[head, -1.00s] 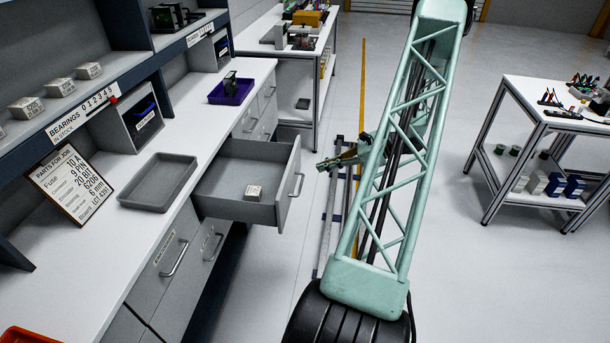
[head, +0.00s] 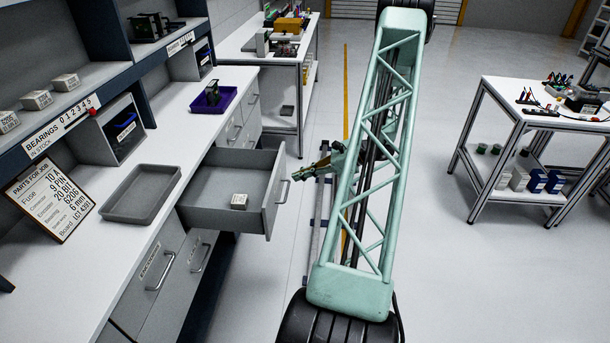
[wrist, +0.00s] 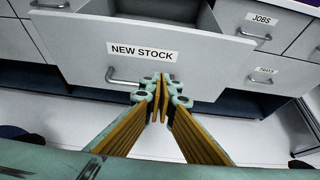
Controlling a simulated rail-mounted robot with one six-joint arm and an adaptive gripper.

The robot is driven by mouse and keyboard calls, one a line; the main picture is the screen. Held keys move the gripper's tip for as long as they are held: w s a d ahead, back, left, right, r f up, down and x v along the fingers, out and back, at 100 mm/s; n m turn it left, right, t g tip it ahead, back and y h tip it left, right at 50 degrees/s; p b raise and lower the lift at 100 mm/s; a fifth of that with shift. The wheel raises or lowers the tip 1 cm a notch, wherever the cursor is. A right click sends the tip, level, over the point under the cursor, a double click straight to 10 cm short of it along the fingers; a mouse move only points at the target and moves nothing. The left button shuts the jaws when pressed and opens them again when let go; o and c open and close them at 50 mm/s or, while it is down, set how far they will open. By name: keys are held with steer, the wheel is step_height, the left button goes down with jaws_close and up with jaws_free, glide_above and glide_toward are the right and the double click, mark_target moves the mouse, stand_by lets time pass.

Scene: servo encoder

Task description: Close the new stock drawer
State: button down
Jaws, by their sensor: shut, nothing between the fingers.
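The new stock drawer (head: 265,205) stands pulled out from the bench in the head view, with one small white box (head: 239,201) inside. In the wrist view its grey front (wrist: 185,45) carries the label "NEW STOCK" and a bar handle (wrist: 124,78). My gripper (head: 299,177) is just right of the drawer front in the head view. In the wrist view my gripper (wrist: 163,84) is shut and empty, its tips in front of the drawer face, just right of the handle. I cannot tell whether they touch it.
A grey tray (head: 142,194) and a purple tray (head: 214,98) sit on the bench top. Other closed drawers (head: 150,270) are below. In the wrist view a "JOBS" drawer (wrist: 265,25) is at the right. A white cart (head: 540,120) stands at the right, with open floor between.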

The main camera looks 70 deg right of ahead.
mark_target(280, 183)
steer(key=shift+x, duration=2.7)
steer(key=shift+w+b, duration=0.15)
steer(key=shift+b, duration=0.15)
